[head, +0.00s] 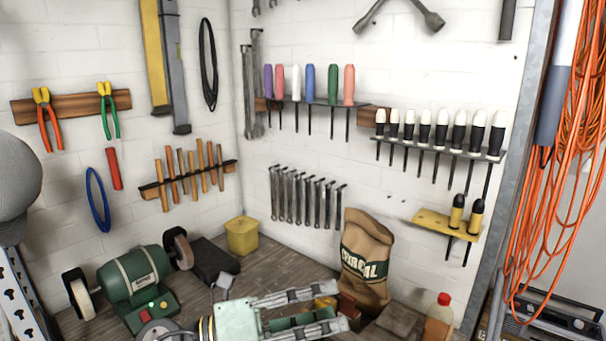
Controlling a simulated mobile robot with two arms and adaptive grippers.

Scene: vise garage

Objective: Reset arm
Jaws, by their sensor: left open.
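My left gripper (338,306) is at the bottom middle of the head view, over the workbench (285,265). Its pale green body is at the left, and its two metal fingers point right, spread apart. It looks open, with nothing clearly held. A green object (300,318) shows between the fingers, partly hidden by them; I cannot tell whether it is touched. My right gripper is not in view.
A green bench grinder (132,277) stands left of the gripper, with a yellow box (242,236) behind. A paper bag (365,262) and an orange bottle (438,318) stand at the right. Tools hang on the walls; orange cables (565,150) hang at far right.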

